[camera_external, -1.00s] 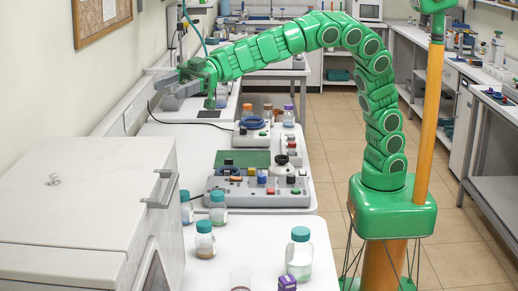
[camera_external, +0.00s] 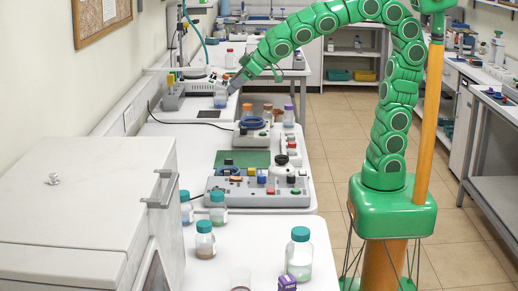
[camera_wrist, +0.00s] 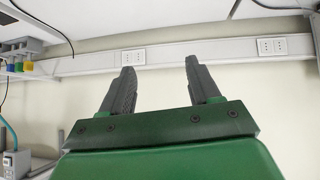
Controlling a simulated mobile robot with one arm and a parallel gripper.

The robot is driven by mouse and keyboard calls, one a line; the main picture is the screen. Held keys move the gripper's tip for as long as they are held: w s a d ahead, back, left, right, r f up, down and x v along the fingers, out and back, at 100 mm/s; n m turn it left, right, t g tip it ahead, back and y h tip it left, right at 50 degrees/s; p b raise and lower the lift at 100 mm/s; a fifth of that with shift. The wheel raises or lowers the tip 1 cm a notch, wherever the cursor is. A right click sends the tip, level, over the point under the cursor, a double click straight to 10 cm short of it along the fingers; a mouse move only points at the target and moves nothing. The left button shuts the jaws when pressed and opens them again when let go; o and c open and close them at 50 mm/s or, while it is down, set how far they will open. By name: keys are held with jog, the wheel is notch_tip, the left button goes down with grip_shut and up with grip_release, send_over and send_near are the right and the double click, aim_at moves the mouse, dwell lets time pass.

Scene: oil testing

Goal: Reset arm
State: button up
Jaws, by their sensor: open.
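My green arm arches over the benches from the right in the external view. My gripper (camera_external: 236,84) is above the far left bench, pointing down and left. In the wrist view my gripper (camera_wrist: 159,66) has its two dark fingers spread apart with nothing between them.
The wrist view faces a pale wall with sockets (camera_wrist: 133,57). Nearer benches hold a control panel (camera_external: 262,188), a blue ring device (camera_external: 253,131) and several teal-capped bottles (camera_external: 299,254). A large white cabinet (camera_external: 75,200) fills the left front. The tiled floor at right is clear.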

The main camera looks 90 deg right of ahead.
jog(key=s+f+g, duration=0.3)
jog(key=s+f, duration=0.2)
jog(key=s, duration=0.6)
jog(key=s+d+f+g+y, duration=0.1)
jog(key=s+f+g, duration=0.2)
jog(key=s, duration=0.9)
jog(key=s+d+f+g, duration=0.1)
jog(key=s+f+g, duration=0.3)
jog(key=s, duration=0.7)
notch_tip(320, 180, down, 3)
jog(key=shift+s+d+r, duration=0.2)
jog(key=shift+s, duration=0.15)
